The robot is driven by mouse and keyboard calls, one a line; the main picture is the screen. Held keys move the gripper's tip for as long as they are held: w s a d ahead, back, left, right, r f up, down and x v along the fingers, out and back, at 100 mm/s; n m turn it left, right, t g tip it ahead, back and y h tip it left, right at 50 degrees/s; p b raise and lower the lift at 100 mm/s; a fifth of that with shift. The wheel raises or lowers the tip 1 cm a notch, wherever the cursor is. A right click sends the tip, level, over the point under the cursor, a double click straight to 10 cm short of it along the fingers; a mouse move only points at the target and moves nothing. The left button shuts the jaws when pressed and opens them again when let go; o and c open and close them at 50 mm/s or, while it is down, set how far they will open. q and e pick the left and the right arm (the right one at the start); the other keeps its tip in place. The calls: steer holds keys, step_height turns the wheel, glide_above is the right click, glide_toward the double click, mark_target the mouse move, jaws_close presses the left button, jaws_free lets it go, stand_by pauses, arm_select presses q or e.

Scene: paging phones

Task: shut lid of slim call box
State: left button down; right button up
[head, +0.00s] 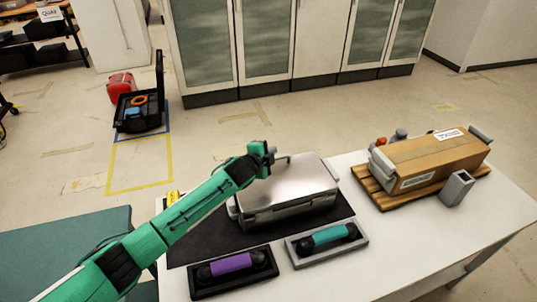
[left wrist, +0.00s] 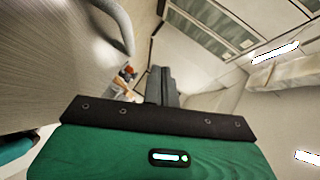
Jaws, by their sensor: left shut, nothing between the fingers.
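The slim call box is a silver metal case (head: 290,212) on a black mat on the white table. Its lid (head: 300,178) lies over the body, nearly level; I cannot tell whether a thin gap stays at the front edge. My left gripper (head: 268,154) is at the lid's far left corner, beside a small grey handle (head: 284,159). In the left wrist view the gripper's dark fingers (left wrist: 161,86) are together and empty. A brushed grey surface with a curved handle (left wrist: 118,24) fills the left there. Whether the fingers touch the lid is unclear. My right gripper is out of view.
A purple-handset phone (head: 232,265) and a teal-handset phone (head: 328,236) lie in front of the case. A cardboard-brown box (head: 430,160) on a wooden pallet stands at right, with a small grey device (head: 457,188) beside it. The table's right front is clear.

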arm_select(q)
steer(key=shift+w+a+f+b, duration=0.1)
steer(key=shift+w+f+b, duration=0.85)
steer(key=shift+f, duration=0.25)
steer(key=shift+w+a+f+b, duration=0.2)
steer(key=shift+w+f+b, duration=0.15)
steer(key=shift+w+f, duration=0.2)
